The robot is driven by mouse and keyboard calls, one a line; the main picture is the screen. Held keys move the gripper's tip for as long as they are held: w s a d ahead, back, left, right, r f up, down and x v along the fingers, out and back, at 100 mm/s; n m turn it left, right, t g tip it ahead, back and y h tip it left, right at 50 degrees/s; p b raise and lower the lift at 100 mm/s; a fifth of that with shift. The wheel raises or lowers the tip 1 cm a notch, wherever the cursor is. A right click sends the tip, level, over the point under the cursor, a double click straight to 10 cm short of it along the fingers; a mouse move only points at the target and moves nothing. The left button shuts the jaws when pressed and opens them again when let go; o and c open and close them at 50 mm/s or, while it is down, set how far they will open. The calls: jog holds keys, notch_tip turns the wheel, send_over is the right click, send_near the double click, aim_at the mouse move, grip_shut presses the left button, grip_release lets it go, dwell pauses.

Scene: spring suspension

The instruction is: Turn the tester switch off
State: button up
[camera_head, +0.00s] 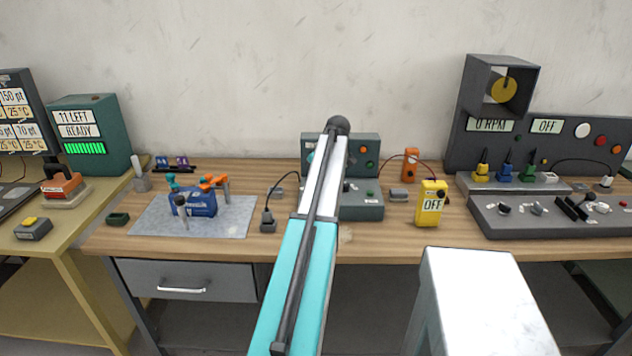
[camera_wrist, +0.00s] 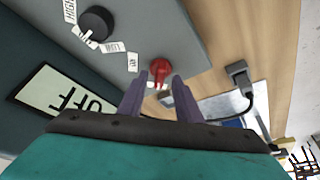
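The central grey-green tester box (camera_head: 368,201) stands on the wooden bench, partly hidden by my arm. In the wrist view, its dark panel carries a display (camera_wrist: 65,98) reading OFF, upside down. Its grey face bears a black knob (camera_wrist: 97,22) with small labels and a red switch (camera_wrist: 161,70). My gripper (camera_wrist: 160,79) is open, its two purple fingers apart and pointing toward the red switch, which shows between and just beyond the tips. I cannot tell whether they touch it. My gripper is hidden behind my arm in the head view.
A yellow meter (camera_head: 431,206) reading OFF stands right of the tester. A blue device (camera_head: 193,203) sits on a grey mat (camera_head: 236,219). A large control rig (camera_head: 550,217) fills the right.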

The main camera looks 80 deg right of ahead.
jog(key=b+v, duration=0.2)
jog(key=v, duration=1.1)
jog(key=shift+a+r+b, duration=0.15)
jog(key=shift+r+b, duration=0.2)
jog(key=shift+s, duration=0.1)
